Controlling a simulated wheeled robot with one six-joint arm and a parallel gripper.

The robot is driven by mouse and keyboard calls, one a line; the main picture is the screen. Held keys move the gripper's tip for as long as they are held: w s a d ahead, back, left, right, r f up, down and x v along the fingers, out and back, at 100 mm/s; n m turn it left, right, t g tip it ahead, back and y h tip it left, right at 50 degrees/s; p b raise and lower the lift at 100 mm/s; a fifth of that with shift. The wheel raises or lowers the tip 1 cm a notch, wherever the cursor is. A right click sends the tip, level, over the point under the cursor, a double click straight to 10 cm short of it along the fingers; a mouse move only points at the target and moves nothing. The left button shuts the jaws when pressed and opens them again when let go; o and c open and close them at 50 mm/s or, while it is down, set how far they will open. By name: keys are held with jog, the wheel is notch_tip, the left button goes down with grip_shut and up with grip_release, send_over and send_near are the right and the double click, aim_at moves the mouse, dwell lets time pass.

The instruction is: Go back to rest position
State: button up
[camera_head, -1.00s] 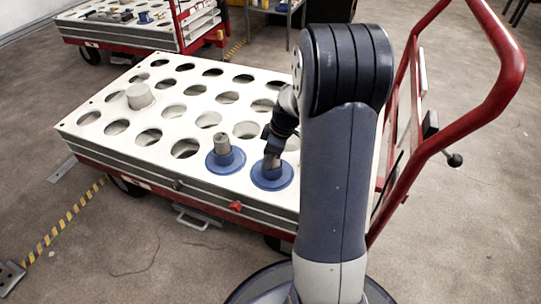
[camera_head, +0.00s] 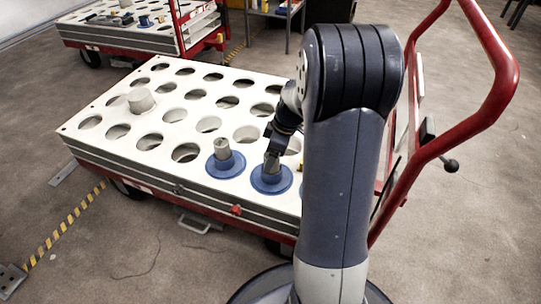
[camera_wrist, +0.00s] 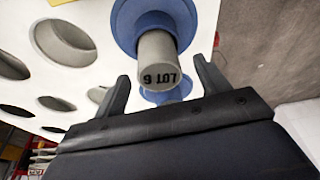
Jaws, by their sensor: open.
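My gripper (camera_head: 272,161) is just above the right-hand blue-flanged part (camera_head: 271,181) at the cart's near edge. The part stands upright in the white holed top of the cart (camera_head: 110,105). A second blue-flanged part (camera_head: 225,163) with a grey post stands just left of it.
A plain grey-white cylinder (camera_head: 141,100) stands at the tray's left side. Several holes are empty. The cart's red handle (camera_head: 480,120) rises at the right, close to my arm. A second cart (camera_head: 120,37) is at the back left. Floor is clear in front.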

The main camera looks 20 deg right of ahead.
jog(key=p+v, duration=0.2)
jog(key=v, duration=0.5)
jog(key=shift+d+r, duration=0.1)
jog(key=shift+r, duration=0.2)
jog(key=b+x, duration=0.4)
jog(key=x, duration=0.7)
jog(key=shift+f, duration=0.1)
jog(key=shift+r+m, duration=0.3)
jog(key=shift+m, duration=0.3)
jog(key=shift+m+t+h+p, duration=0.3)
jog(key=shift+m+p, duration=0.4)
jog(key=shift+m, duration=0.4)
jog(key=shift+f, duration=0.1)
